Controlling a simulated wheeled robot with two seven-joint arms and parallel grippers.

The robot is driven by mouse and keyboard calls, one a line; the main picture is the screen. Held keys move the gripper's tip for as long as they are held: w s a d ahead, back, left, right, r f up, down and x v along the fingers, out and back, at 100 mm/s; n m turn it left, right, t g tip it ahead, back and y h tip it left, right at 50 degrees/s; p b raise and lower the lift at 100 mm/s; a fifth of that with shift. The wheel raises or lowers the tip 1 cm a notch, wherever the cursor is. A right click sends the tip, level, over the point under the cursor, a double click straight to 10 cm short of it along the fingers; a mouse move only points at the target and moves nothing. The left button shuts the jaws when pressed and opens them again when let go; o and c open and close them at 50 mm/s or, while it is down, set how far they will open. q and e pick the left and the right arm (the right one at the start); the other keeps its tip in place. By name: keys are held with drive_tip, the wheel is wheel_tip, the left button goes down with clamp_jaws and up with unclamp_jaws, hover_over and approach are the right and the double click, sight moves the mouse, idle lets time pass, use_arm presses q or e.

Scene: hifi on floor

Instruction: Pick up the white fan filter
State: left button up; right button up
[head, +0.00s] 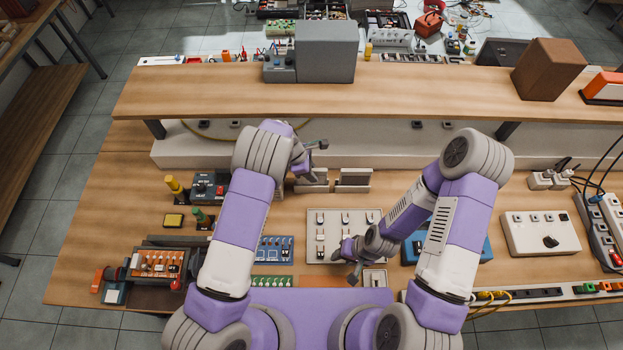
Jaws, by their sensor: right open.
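I cannot make out for certain which thing is the white fan filter. A small pale square frame (375,278) lies at the front of the table, just right of my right gripper. Two pale upright pieces, a left one (312,182) and a right one (353,180), stand under the shelf. My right gripper (344,264) is open and points down over the front edge of a pale switch panel (325,217), with nothing seen between its fingers. My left gripper (316,162) is higher, near the left upright piece; its fingers look apart and empty.
A raised wooden shelf (210,92) spans the back, bearing a grey box (326,50) and a brown box (548,69). A white socket box (540,232) and cabled power strips (598,232) are at right.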

use_arm(q)
clamp_jaws()
drive_tip(key=shift+r, duration=0.15)
use_arm(e)
drive_tip(key=shift+r, duration=0.15)
use_arm(q)
drive_tip(key=shift+r+p, duration=0.2)
drive_tip(key=shift+p, duration=0.15)
use_arm(e)
drive_tip(key=shift+r, duration=0.2)
drive_tip(key=shift+r+p, duration=0.4)
use_arm(q)
wheel_tip(320, 180, up, 35)
drive_tip(key=p, duration=0.4)
drive_tip(key=shift+p, duration=0.35)
use_arm(e)
wheel_tip(320, 180, up, 5)
drive_tip(key=shift+f, duration=0.15)
